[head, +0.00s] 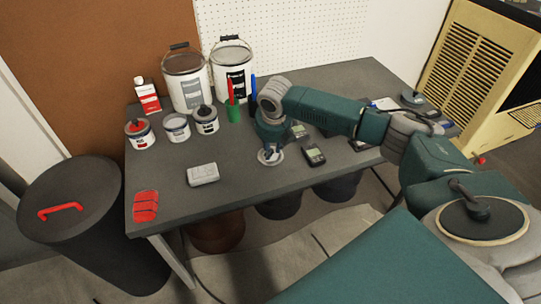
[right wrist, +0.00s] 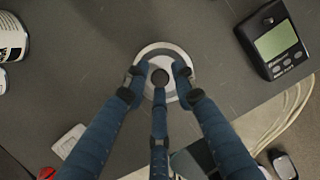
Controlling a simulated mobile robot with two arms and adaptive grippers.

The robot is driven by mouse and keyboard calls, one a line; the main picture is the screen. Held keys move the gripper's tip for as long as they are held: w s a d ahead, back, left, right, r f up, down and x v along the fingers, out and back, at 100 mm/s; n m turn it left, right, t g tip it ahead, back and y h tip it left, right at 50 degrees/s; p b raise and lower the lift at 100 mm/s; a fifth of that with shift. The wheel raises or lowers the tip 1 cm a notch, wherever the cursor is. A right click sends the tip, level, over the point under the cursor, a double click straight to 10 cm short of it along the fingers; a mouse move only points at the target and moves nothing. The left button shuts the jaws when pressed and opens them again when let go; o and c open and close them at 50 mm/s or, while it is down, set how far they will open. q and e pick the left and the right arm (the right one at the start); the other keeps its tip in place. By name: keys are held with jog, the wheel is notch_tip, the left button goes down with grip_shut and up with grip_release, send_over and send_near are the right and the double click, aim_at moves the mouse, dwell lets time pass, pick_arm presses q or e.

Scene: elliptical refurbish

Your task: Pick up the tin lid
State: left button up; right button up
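The tin lid (right wrist: 160,50) is a pale round disc with a dark round knob at its centre. In the right wrist view it lies directly beneath my right gripper (right wrist: 160,78). The gripper's blue fingers are spread around the knob, with gaps between the fingertips and the knob; they hide part of the lid's near side. In the head view the lid (head: 270,157) shows on the grey table below my right gripper (head: 269,146), near the front edge. Whether the fingers touch the lid's rim is unclear. My left gripper is out of view.
The grey table (head: 235,183) holds several paint cans (head: 177,127) and two buckets (head: 186,80) at the back left. A green cup (head: 234,114) of pens stands behind the lid. A light box (head: 203,174) lies left.

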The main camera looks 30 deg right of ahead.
grip_shut()
jog(key=shift+r, duration=0.1)
